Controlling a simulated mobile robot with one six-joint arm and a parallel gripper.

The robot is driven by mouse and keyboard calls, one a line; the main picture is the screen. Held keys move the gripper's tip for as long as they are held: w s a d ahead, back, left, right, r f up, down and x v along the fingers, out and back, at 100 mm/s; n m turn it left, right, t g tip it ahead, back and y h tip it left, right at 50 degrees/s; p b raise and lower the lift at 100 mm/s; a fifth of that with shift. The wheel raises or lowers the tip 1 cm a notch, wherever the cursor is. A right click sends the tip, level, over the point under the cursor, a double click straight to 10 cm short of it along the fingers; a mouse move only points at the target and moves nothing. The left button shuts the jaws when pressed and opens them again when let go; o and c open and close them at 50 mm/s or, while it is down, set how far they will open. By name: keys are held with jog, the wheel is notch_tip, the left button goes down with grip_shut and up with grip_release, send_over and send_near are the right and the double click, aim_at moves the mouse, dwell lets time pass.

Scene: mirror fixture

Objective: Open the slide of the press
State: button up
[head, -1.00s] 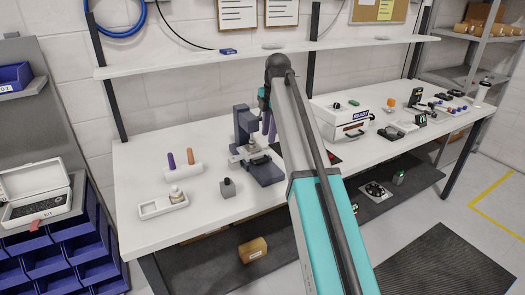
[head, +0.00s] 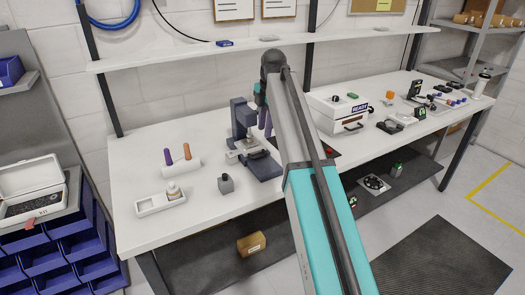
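The press (head: 240,118) is a dark blue-grey block machine on the bench, left of my arm. Its light grey slide (head: 240,148) sits low at the front, on a dark base (head: 265,172). How far the slide is out is too small to tell. My gripper (head: 265,123) shows only in part, as purple fingers just right of the press column. My own arm hides the rest of it. I cannot tell if it touches the press or whether its fingers are apart.
A white holder with purple and orange handles (head: 181,166), a white tray (head: 160,203) and a small grey block (head: 226,184) stand left on the bench. A white box labelled "READY" (head: 338,112) stands right of my arm. A shelf (head: 200,55) runs above the bench.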

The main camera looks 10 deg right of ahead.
jog(key=f, duration=0.4)
jog(key=w+f+p, duration=0.1)
jog(key=f, duration=0.3)
jog(key=w+f+p, duration=0.1)
jog(key=f, duration=0.3)
jog(key=shift+w+a, duration=0.1)
jog(key=shift+a, duration=0.3)
grip_shut()
